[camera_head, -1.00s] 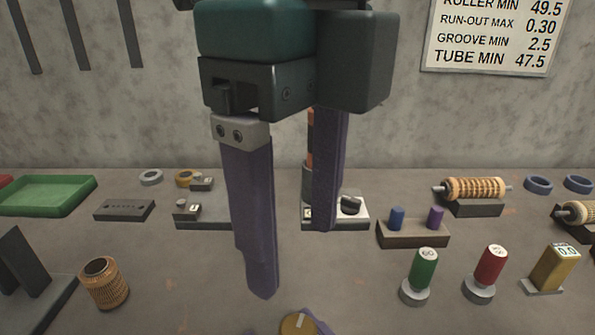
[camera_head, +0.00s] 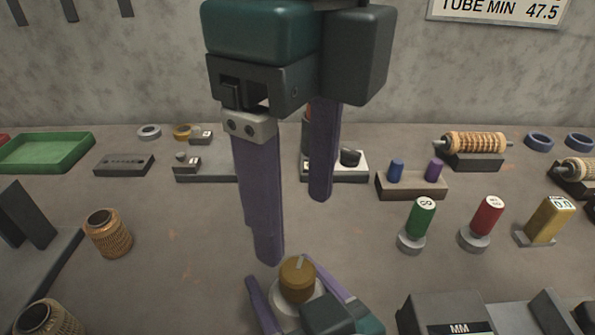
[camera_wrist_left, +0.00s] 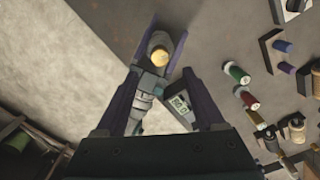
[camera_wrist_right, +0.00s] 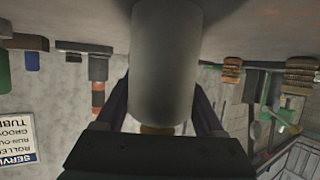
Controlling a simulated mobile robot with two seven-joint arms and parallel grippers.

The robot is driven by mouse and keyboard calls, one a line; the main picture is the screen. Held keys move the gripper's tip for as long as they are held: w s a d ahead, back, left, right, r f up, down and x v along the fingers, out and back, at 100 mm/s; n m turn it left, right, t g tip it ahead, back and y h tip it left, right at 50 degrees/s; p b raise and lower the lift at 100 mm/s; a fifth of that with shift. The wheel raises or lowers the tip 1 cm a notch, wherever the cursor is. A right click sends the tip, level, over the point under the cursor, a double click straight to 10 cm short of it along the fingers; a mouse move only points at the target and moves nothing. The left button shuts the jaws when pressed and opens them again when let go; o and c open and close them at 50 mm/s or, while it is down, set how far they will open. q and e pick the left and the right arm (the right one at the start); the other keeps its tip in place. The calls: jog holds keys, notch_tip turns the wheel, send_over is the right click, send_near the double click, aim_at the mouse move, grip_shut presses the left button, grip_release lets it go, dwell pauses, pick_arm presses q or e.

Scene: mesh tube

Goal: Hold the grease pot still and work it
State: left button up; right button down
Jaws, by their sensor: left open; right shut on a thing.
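The grease pot has an amber-brown cap (camera_head: 297,272) with a pale line on top and a pale body (camera_head: 303,303). It is at the lower middle of the head view. My right gripper (camera_head: 286,284) is shut on its body. In the right wrist view the body is a grey cylinder (camera_wrist_right: 165,65) between the fingers. My left gripper (camera_head: 294,230) is open and empty, pointing down above and beyond the pot. In the left wrist view the amber cap (camera_wrist_left: 159,57) shows between my left fingers, apart from them.
Green (camera_head: 422,218) and red (camera_head: 487,216) capped bottles and a yellow gauge block (camera_head: 549,220) stand to the right. A woven tube (camera_head: 108,234) stands at left, near a dark stand (camera_head: 28,220). A green tray (camera_head: 47,152) is at the back left.

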aim_at(297, 270)
pick_arm(q)
notch_tip(297, 270, down, 8)
jog(key=shift+f, duration=0.25)
jog(key=shift+c, duration=0.3)
grip_shut()
